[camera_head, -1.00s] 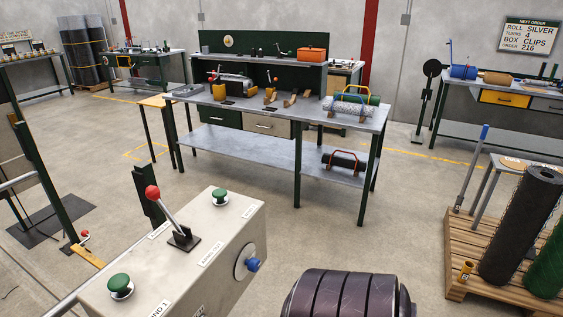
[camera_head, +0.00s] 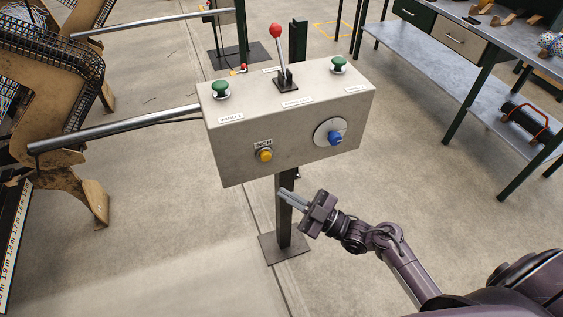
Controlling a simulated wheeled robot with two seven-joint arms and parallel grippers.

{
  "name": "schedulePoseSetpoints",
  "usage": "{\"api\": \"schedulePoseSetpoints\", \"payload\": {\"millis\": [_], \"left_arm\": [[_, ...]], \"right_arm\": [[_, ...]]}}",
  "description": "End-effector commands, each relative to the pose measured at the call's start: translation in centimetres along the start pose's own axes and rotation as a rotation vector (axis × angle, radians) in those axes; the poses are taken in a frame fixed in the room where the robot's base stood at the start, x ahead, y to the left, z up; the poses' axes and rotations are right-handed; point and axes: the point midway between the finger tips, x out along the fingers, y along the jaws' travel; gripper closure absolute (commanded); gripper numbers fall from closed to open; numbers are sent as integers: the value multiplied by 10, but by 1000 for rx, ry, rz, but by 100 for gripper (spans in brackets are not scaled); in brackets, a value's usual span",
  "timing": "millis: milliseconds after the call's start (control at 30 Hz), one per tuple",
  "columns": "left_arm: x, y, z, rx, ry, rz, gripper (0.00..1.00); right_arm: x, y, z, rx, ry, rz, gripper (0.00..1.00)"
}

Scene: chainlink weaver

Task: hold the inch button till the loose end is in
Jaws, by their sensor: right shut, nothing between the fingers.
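The inch button (camera_head: 265,156) is a yellow round button under an INCH label, low on the front face of the grey control box (camera_head: 230,155). My right gripper (camera_head: 284,194) is shut and empty. In the picture its fingertips lie below and a little right of the button, just under the box's lower edge and over its dark post (camera_head: 285,222). The fingers point up and to the left, apart from the button. I cannot make out the loose end in this view. My left gripper is out of view.
The box also has two green buttons (camera_head: 221,88), a red-topped lever (camera_head: 276,32) and a blue knob (camera_head: 335,138). A brown machine with dark mesh (camera_head: 45,85) and metal bars stands left. A workbench (camera_head: 450,72) stands at upper right. Floor in front is clear.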

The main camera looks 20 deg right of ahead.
Motion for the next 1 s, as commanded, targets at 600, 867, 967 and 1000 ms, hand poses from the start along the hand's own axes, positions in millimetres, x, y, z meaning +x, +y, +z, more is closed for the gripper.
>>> {"api": "schedulePoseSetpoints", "payload": {"millis": [600, 867, 967, 1000], "left_arm": [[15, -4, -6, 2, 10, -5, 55], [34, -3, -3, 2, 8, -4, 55], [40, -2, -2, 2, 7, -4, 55], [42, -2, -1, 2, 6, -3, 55]], "right_arm": [[19, 14, 17, -2, 1, 3, 100], [44, 32, 36, -2, -1, 2, 100], [51, 37, 42, -1, -1, 0, 100], [54, 38, 43, -1, -1, 0, 100]]}}
